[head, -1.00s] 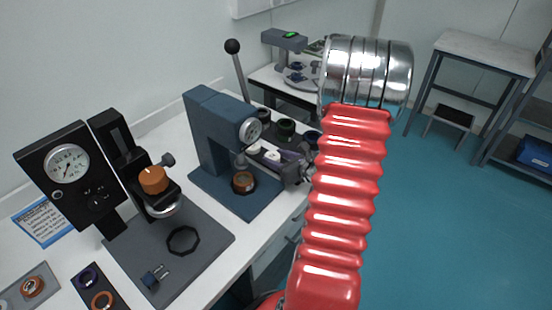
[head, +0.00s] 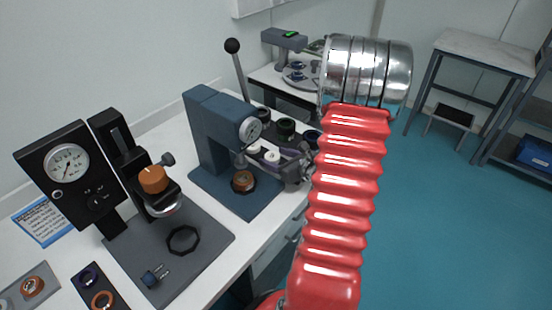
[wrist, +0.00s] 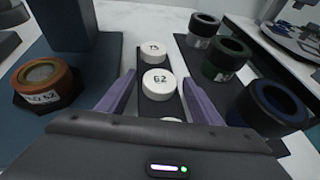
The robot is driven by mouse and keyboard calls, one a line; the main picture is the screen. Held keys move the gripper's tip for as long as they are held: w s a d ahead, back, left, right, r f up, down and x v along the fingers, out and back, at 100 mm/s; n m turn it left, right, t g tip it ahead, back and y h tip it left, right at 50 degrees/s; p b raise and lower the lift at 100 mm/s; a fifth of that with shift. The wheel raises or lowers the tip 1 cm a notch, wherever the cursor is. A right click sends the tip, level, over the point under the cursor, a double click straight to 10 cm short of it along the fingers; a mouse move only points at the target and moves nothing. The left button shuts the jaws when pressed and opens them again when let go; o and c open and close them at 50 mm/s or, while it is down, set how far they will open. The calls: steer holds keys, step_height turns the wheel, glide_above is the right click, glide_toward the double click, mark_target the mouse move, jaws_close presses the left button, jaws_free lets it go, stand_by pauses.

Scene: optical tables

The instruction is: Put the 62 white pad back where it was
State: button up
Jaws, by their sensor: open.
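The white pad marked 62 (wrist: 159,83) lies flat on a narrow dark strip (wrist: 147,68). My gripper (wrist: 159,76) is open, with its two purple fingers on either side of the 62 pad and apart from it. A second white pad (wrist: 153,50), its number hard to read, sits behind on the same strip. A third white disc (wrist: 171,120) is mostly hidden by my gripper body. In the head view my gripper (head: 292,162) is beside the blue press, near a white pad (head: 272,156).
A blue press (head: 213,125) with a dial and lever stands left of my gripper, an amber ring (wrist: 43,82) on its base. Black (wrist: 203,30), green (wrist: 226,58) and blue (wrist: 270,105) rings stand right of the strip.

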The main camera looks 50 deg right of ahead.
steer(key=v, duration=1.2)
stand_by(0.8)
